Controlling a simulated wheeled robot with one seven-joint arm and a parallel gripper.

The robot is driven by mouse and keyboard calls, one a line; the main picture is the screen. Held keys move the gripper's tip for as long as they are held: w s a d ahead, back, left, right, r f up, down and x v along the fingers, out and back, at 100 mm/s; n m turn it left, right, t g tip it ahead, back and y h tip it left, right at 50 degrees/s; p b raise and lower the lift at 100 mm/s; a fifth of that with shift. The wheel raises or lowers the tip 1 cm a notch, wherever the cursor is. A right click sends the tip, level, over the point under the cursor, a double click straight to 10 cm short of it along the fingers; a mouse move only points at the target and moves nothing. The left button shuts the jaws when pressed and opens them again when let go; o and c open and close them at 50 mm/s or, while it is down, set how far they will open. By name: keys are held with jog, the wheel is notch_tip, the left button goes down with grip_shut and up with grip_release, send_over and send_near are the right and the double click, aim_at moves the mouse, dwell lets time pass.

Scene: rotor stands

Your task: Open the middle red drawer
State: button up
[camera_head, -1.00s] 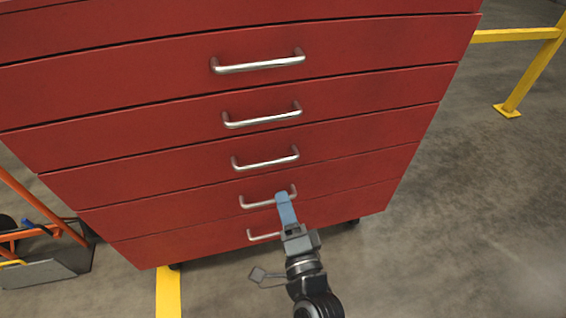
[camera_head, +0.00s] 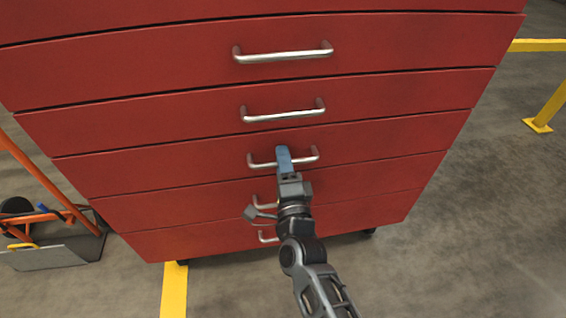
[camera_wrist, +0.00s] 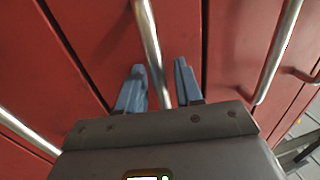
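A red cabinet (camera_head: 345,140) has several stacked drawers, all looking shut, with silver bar handles. My gripper (camera_head: 283,152) is at the third visible handle from the top (camera_head: 309,157), the middle of the visible ones. In the wrist view, my gripper (camera_wrist: 159,85) is open, with one blue finger on each side of a handle bar (camera_wrist: 151,45). The bar runs between the fingers with gaps showing, so it is not gripped. My fingers hide the middle of that handle in the head view. The cabinet's top is out of view.
Other handles sit above (camera_head: 283,115) and below, the lower ones partly behind my arm. An orange hand truck (camera_head: 45,175) stands at left. A yellow rail post (camera_head: 548,105) is at right. Open concrete floor lies in front and right.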

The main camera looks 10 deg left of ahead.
grip_shut()
dwell(0.3)
dwell(0.3)
